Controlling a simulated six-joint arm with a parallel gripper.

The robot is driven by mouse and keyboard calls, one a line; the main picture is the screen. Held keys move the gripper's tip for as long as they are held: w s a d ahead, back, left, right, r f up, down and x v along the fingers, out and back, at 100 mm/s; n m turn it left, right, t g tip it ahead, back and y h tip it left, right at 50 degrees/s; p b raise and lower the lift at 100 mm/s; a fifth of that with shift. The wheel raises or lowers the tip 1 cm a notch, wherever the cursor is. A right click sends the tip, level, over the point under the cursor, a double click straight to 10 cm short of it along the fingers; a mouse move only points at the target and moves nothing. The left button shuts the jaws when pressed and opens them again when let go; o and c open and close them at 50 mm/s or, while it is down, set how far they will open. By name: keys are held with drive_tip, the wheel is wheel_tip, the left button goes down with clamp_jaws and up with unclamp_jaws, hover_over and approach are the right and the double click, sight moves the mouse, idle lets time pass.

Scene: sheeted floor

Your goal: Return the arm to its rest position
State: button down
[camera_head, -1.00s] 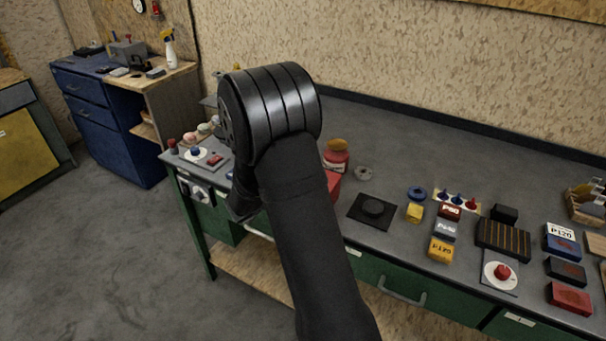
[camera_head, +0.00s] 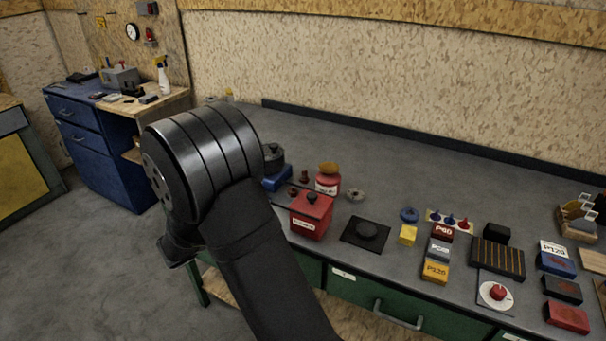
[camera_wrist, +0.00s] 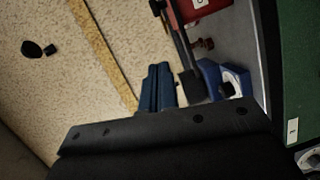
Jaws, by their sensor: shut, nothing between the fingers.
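My arm (camera_head: 235,220) rises from the bottom of the head view in front of the bench's left part. Its big black joint is at the top, and a dark lower part hangs down on the left side. The gripper's fingers are hidden in the head view. In the wrist view my gripper (camera_wrist: 158,70) shows as two dark blue fingers side by side, shut and empty. A wide black mount lies below them. The wrist view is tilted, with the speckled wall behind the fingers and bench items on the right.
The grey bench (camera_head: 370,160) carries a red box (camera_head: 311,216), a red jar (camera_head: 327,184), a black pad (camera_head: 366,234), sanding blocks (camera_head: 435,271) and a red button (camera_head: 498,293). A blue cabinet (camera_head: 95,155) stands at the back left. Floor (camera_head: 75,260) left of the arm is clear.

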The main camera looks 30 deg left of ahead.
sight(294, 206)
idle(0.3)
drive_tip(key=d+x, duration=0.1)
drive_tip(key=x, duration=0.3)
drive_tip(key=d+x, duration=0.1)
drive_tip(key=x, duration=0.3)
drive_tip(key=s+d+x, duration=0.1)
drive_tip(key=x, duration=0.3)
drive_tip(key=shift+w+d+f, duration=0.1)
drive_tip(key=shift+w+f, duration=0.05)
drive_tip(key=shift+w, duration=0.25)
drive_tip(key=shift+a, duration=0.8)
drive_tip(key=shift+d, duration=0.1)
